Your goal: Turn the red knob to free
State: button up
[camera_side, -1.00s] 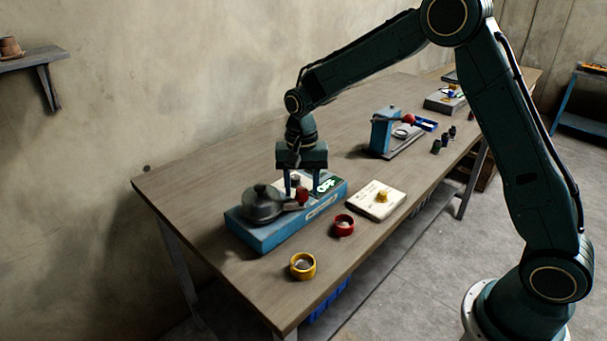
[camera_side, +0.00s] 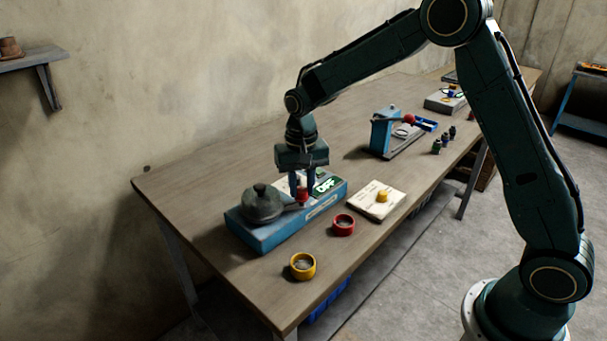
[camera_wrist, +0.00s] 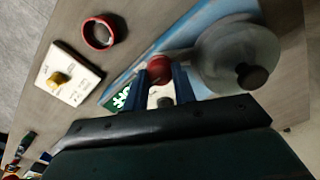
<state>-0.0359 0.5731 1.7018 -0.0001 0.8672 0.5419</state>
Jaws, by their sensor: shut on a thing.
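The red knob (camera_wrist: 160,69) sits on the blue drum blaster box (camera_side: 268,235), at the end of a short grey arm beside the round grey lidded drum (camera_side: 263,203). My gripper (camera_side: 302,195) points down over the box and is shut on the red knob, one finger on each side. In the wrist view the two blue fingers flank the knob, and the drum (camera_wrist: 235,58) with its dark lid handle is to the right. A green and white label (camera_wrist: 121,97) shows on the box beside the fingers. The gripper partly hides the knob in the side view.
A red ring (camera_side: 343,225) and a yellow ring (camera_side: 302,266) lie in front of the box. A cream plate with a yellow knob (camera_side: 383,196) lies to the right. A blue lever device (camera_side: 383,132) and small dark pieces stand farther back.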

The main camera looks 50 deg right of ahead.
aim_at(302, 190)
jog(key=n, duration=1.1)
jog(key=shift+n, duration=1.9)
jog(key=o, duration=1)
jog(key=shift+r, duration=0.15)
notch_tip(302, 190, up, 14)
jog(key=shift+f, duration=0.2)
